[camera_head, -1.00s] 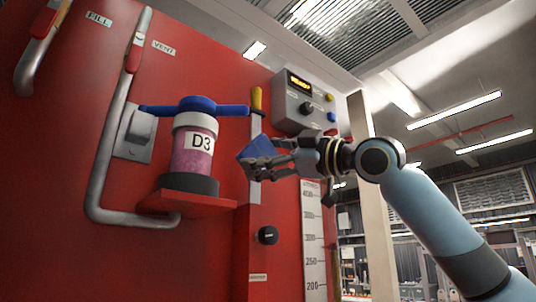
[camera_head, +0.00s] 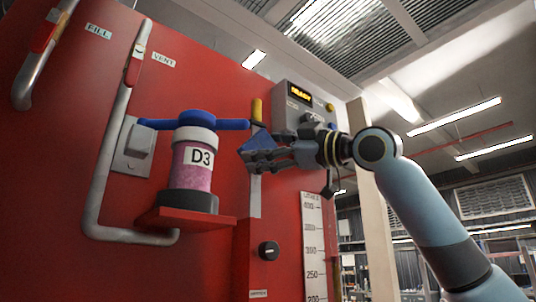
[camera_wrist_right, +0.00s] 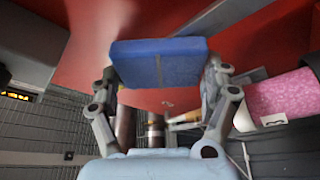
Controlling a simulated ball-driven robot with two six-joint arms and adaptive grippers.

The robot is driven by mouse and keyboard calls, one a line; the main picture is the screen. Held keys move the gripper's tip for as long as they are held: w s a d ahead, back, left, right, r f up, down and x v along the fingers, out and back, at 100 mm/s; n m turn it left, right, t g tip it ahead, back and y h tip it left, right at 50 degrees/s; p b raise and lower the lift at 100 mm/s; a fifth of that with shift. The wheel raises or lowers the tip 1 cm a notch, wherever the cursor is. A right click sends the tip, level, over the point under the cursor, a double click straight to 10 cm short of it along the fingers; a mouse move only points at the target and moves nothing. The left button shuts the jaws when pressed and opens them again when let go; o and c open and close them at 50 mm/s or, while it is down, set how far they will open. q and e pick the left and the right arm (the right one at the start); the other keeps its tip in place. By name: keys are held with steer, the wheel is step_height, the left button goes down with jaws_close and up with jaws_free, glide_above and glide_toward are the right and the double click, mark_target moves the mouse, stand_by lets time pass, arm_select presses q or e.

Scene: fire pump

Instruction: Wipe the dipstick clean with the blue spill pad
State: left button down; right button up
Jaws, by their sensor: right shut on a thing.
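The blue spill pad (camera_head: 262,143) is held in my right gripper (camera_head: 251,160). In the right wrist view, the blue pad (camera_wrist_right: 160,62) spans between the two fingers, which are shut on it. The dipstick has a yellow handle (camera_head: 257,110) and stands upright against the red panel, with a pale metal strip running down from it. The pad overlaps this strip just below the handle and hides part of it. I cannot tell if the pad touches the dipstick. My left gripper is not in view.
A jar marked D3 (camera_head: 194,170) with a blue T-handle (camera_head: 198,122) stands on a red shelf (camera_head: 190,219) close left of my gripper. A grey control box (camera_head: 292,108) is just above right. A black knob (camera_head: 269,251) and a white scale (camera_head: 314,245) are below.

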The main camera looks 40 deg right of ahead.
mark_target(253, 183)
steer(key=shift+s, duration=0.15)
steer(key=shift+s+b, duration=0.45)
steer(key=shift+s+d, duration=0.1)
steer(key=shift+s, duration=0.2)
steer(key=shift+w+f, duration=0.1)
step_height(253, 183, down, 8)
steer(key=b, duration=0.6)
steer(key=shift+r, duration=0.35)
steer(key=shift+w+p, duration=0.75)
steer(key=shift+p, duration=0.15)
